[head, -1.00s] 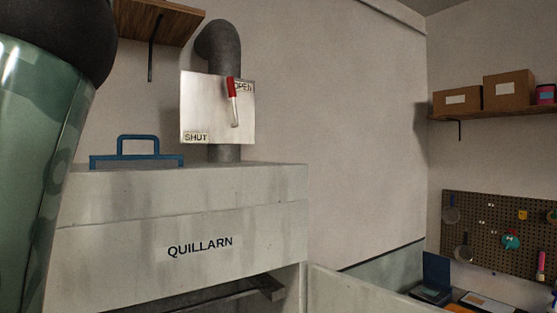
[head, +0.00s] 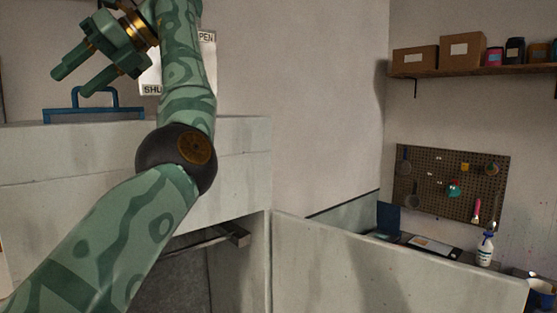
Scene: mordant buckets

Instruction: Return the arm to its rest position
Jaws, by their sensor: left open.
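My left gripper (head: 72,82) is at the upper left of the head view, its two green fingers spread apart with nothing between them. It appears in front of and above the blue handle (head: 80,113) on top of the grey cabinet (head: 245,165). My left arm rises from the lower left, bends at a dark round joint, and covers much of the cabinet front. Behind the arm is the metal plate (head: 208,48) marked OPEN and SHUT; its lever is hidden. My right gripper is not in view.
The cabinet's front stands open, with a pale panel (head: 385,265) reaching right across the foreground. A shelf (head: 470,71) with boxes and jars hangs at the right wall above a pegboard (head: 450,185). A white bottle (head: 485,250) stands on the bench.

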